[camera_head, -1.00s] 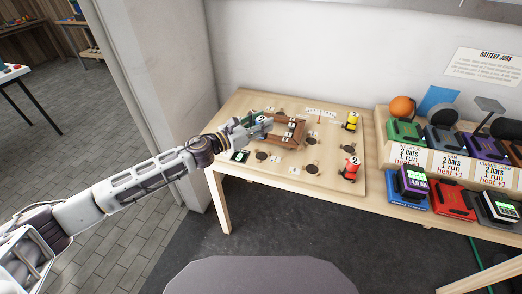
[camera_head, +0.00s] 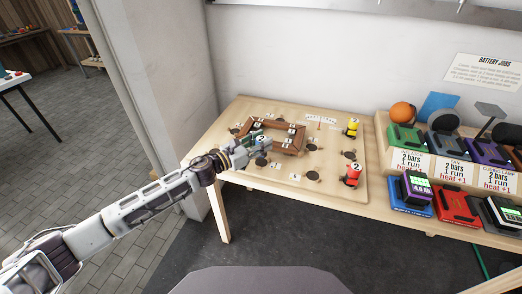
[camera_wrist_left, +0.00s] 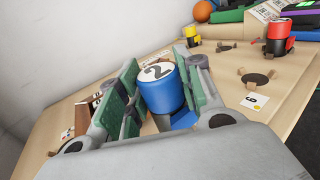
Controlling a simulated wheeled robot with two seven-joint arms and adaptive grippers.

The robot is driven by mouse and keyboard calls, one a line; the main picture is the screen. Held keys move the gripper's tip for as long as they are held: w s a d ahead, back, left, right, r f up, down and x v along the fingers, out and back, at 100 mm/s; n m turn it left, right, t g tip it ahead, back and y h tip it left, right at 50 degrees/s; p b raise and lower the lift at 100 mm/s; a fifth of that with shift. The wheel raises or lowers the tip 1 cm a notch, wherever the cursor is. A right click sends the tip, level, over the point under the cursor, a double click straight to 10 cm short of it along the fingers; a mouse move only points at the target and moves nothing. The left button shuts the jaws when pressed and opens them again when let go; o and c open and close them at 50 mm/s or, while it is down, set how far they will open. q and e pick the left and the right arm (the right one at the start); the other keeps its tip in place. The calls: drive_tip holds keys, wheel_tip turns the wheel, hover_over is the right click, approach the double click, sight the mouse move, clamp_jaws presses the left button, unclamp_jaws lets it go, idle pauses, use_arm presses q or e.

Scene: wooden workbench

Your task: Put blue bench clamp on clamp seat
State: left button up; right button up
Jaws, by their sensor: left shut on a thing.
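My left gripper (camera_head: 256,148) is over the left part of the wooden workbench, beside the wooden frame. In the left wrist view its green-padded fingers (camera_wrist_left: 150,97) are shut around the blue bench clamp (camera_wrist_left: 166,95), which has a white top marked 2. In the head view the gripper hides most of the blue clamp. Several dark round seats with small wooden blocks lie on the board; one clamp seat (camera_wrist_left: 257,80) shows in the left wrist view beside a card marked 6. Other seats (camera_head: 312,175) lie right of the gripper. I cannot tell whether the clamp touches the board.
A brown wooden frame (camera_head: 297,141) stands just behind the gripper. A yellow clamp (camera_head: 351,128) and a red clamp (camera_head: 351,176) stand at the board's right. Battery docks and battery packs (camera_head: 415,188) fill the bench's right side. The board's front area is mostly clear.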

use_arm(q)
drive_tip(key=shift+f, duration=0.3)
wheel_tip(320, 180, down, 3)
drive_tip(key=shift+r+b, duration=0.2)
drive_tip(key=shift+b, duration=0.25)
drive_tip(key=shift+f, duration=0.15)
use_arm(e)
drive_tip(key=shift+w+a+r, duration=0.2)
drive_tip(key=shift+w+a, duration=0.15)
drive_tip(key=shift+w, duration=0.15)
drive_tip(key=shift+w+a+r, duration=0.15)
drive_tip(key=shift+w+a, duration=0.15)
drive_tip(key=shift+w, duration=0.15)
use_arm(q)
drive_tip(key=shift+f, duration=0.1)
use_arm(e)
drive_tip(key=shift+s+f, duration=0.15)
use_arm(q)
drive_tip(key=shift+f, duration=0.1)
